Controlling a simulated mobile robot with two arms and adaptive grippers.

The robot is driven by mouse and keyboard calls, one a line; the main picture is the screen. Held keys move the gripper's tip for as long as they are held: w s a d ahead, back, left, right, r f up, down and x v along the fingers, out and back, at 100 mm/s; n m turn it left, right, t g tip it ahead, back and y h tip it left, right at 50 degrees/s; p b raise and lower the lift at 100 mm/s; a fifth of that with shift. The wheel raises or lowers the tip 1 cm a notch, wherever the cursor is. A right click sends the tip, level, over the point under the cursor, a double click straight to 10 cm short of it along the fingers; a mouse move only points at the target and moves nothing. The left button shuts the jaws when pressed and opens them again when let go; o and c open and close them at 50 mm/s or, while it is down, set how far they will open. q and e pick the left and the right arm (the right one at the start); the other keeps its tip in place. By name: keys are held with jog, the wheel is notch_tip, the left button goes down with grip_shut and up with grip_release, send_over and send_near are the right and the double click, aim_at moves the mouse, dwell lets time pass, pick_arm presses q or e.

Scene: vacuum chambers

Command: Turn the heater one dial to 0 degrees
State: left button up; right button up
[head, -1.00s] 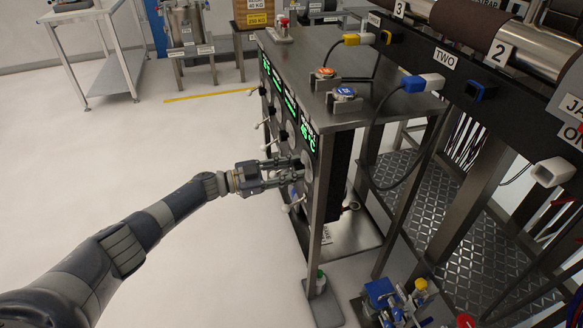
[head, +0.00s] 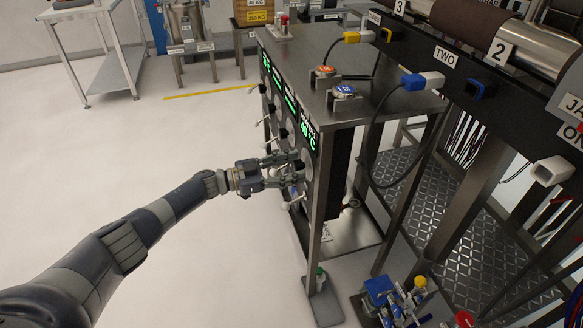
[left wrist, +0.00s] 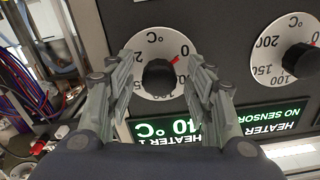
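The heater one dial (left wrist: 158,78) is a black knob on a white disc, seen upside down in the left wrist view. In the head view the dial (head: 308,164) is on the panel's near end. My left gripper (left wrist: 160,85) has its fingers spread on both sides of the knob, with gaps showing. In the head view the gripper (head: 291,170) reaches the panel from the left. The green heater one display (left wrist: 165,128) is partly hidden by a finger and reads about 40 °C. My right gripper is not in view.
A second dial (left wrist: 300,60) sits close to the right in the wrist view, above a "NO SENSOR" display (left wrist: 275,117). White-tipped levers stick out of the panel near my gripper. The metal cabinet top (head: 305,60) holds orange and blue round parts. The floor (head: 150,145) at left is clear.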

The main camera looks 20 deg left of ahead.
pick_arm(q)
jog(key=v, duration=1.2)
jog(key=shift+d, duration=0.1)
